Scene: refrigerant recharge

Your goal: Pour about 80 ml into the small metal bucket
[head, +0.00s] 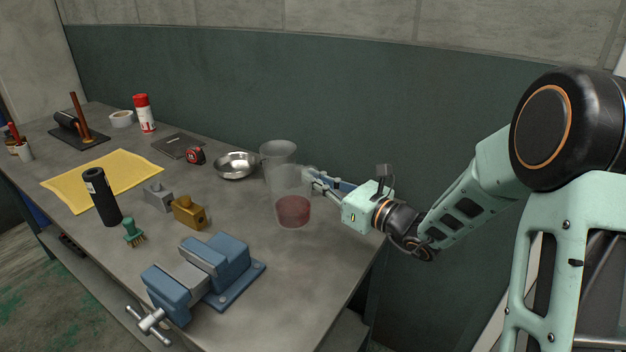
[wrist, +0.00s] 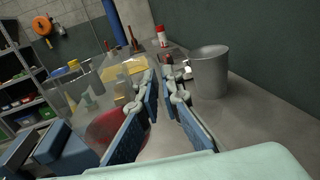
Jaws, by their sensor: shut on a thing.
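A clear jug (head: 291,182) holds red liquid (head: 293,210) in its lower part. It is upright in the head view; I cannot tell whether its base touches the bench. My gripper (head: 310,175) is at its right side, shut on it; the grasped part is hard to make out. In the wrist view the jug and its red liquid (wrist: 108,126) are left of my gripper (wrist: 163,78). The small metal bucket (head: 277,149) stands upright just behind the jug, which hides its lower part. In the wrist view the bucket (wrist: 209,75) is right of the fingers. Its inside is not visible.
A steel bowl (head: 237,166) and a tape measure (head: 196,156) are left of the bucket. A blue vise (head: 205,275) sits at the front, with brass (head: 188,212) and grey blocks (head: 158,196) beyond it. The wall is close behind. The bench's right front is clear.

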